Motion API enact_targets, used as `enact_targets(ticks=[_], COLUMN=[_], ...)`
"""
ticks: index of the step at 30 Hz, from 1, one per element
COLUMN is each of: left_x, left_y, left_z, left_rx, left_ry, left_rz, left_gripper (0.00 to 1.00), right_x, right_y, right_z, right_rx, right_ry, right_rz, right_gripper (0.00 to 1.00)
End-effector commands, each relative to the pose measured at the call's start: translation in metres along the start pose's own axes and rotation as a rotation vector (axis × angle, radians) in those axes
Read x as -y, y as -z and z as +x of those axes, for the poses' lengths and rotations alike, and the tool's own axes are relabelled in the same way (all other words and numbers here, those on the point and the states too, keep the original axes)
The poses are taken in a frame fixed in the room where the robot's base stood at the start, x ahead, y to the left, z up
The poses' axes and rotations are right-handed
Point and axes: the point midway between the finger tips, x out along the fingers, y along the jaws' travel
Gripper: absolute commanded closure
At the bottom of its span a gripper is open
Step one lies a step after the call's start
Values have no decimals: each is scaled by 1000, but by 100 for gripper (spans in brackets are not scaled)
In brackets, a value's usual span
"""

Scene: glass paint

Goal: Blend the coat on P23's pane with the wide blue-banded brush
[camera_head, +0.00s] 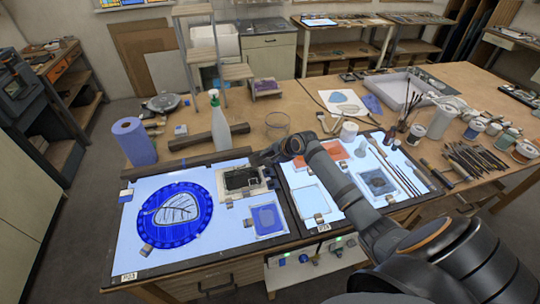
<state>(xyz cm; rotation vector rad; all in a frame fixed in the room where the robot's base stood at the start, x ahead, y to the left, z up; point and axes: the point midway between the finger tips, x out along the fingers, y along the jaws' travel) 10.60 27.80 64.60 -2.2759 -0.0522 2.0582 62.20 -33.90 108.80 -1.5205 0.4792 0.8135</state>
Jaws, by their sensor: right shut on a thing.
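P23's label (128,277) is on the front left corner of the left light table. A round pane (203,212) with a deep blue rim and a pale leaf shape with dark veins lies there. My right gripper (264,157) is beyond and to the right of the pane, near the back edge of the light tables, apart from the pane. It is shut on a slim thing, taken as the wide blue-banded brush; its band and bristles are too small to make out. My left gripper is not in view.
A dark palette (240,180) and a small blue sample (266,218) lie right of the pane. A spray bottle (219,122), a blue paper roll (134,142) and a glass (277,126) stand behind. My right arm crosses the right light table, which holds several panes.

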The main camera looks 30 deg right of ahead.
Motion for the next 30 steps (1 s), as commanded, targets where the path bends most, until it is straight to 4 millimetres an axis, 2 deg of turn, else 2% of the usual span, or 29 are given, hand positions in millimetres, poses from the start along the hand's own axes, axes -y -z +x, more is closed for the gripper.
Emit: enact_targets(ticks=[7, 15, 24, 30], left_x=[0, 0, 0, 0], left_y=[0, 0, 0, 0], left_z=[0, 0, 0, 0], left_rx=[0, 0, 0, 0], left_ry=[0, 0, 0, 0], left_rz=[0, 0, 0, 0], left_gripper=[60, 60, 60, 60], right_x=[7, 8, 17, 18], right_y=[-20, -25, -47, -50], right_z=[8, 10, 17, 18], right_rx=[3, 2, 3, 1], right_ry=[1, 0, 0, 0], right_rz=[2, 1, 2, 0], right_gripper=[100, 100, 100, 100])
